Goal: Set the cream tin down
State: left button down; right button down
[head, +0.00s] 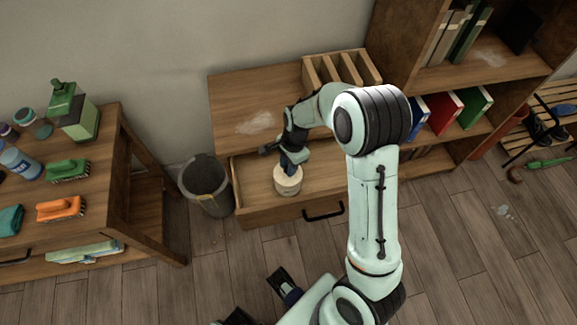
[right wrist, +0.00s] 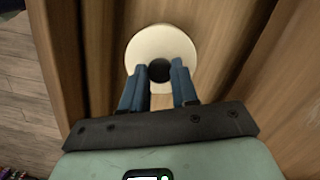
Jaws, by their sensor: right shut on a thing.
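The cream tin (head: 288,183) is a short, round, pale tin, upright inside the open drawer (head: 257,200). My right gripper (head: 290,166) reaches down from above and is shut on it. In the right wrist view the tin (right wrist: 146,45) shows as a pale disc with a dark round middle. The blue fingertips (right wrist: 159,72) of my right gripper are on either side of that dark middle. I cannot tell whether the tin's base touches the drawer floor. Dark parts of my left gripper (head: 262,300) show at the bottom edge, partly cut off.
The drawer's front has a black handle (head: 323,212). A wooden divider rack (head: 340,68) stands on the desk top (head: 240,92) above. A grey bin (head: 207,187) stands just left of the drawer. A side table (head: 100,190) with bottles and brushes is at left, a bookshelf (head: 470,75) at right.

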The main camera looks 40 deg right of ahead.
jog(key=shift+f, duration=0.4)
jog(key=shift+f, duration=0.15)
jog(key=c, duration=0.9)
grip_release()
jog(key=shift+o, duration=0.2)
notch_tip(320, 180, up, 12)
jog(key=d+p, duration=0.1)
jog(key=p, duration=0.1)
jog(key=shift+s+d, duration=0.15)
jog(key=shift+d, duration=0.2)
